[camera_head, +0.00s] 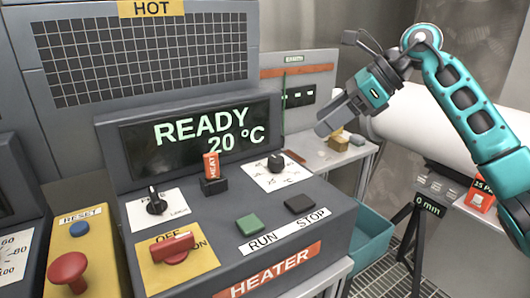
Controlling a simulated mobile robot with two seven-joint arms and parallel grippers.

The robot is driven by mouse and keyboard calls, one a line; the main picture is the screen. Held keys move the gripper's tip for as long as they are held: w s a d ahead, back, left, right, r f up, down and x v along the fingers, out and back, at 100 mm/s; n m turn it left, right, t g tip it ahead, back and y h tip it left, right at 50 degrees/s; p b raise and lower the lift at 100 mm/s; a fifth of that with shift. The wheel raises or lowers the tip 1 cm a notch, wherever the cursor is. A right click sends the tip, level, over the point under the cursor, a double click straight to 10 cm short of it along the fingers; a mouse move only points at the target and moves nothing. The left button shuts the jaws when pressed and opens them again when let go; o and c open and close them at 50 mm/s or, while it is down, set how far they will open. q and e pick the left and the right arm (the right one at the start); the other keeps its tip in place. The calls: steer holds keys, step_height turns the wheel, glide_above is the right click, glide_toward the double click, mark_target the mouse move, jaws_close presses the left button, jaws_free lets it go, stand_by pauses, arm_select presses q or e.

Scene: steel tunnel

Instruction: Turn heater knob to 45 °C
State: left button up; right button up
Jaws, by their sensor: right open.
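The heater panel (190,240) is a dark grey console with a display (200,135) reading READY 20 °C. A round black knob (275,162) sits on a white plate with a dial scale at the panel's back right; the scale figures are too small to read. Another black knob (156,204) is on a white plate at the left. My right gripper (332,117) is open and empty, above and to the right of the dial knob, apart from the panel. My left gripper is not in view.
A red OFF/ON switch (172,245), a red HEAT lever (211,168), green RUN (248,223) and black STOP (299,203) buttons share the panel. A yellow box with a red button (68,270) stands left. A teal bin (371,240) is at the right.

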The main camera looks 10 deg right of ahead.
mark_target(277, 158)
steer(key=p+x, duration=0.1)
steer(key=x, duration=1.1)
steer(key=shift+a+f, duration=0.25)
steer(key=shift+f, duration=0.1)
steer(key=c, duration=1.1)
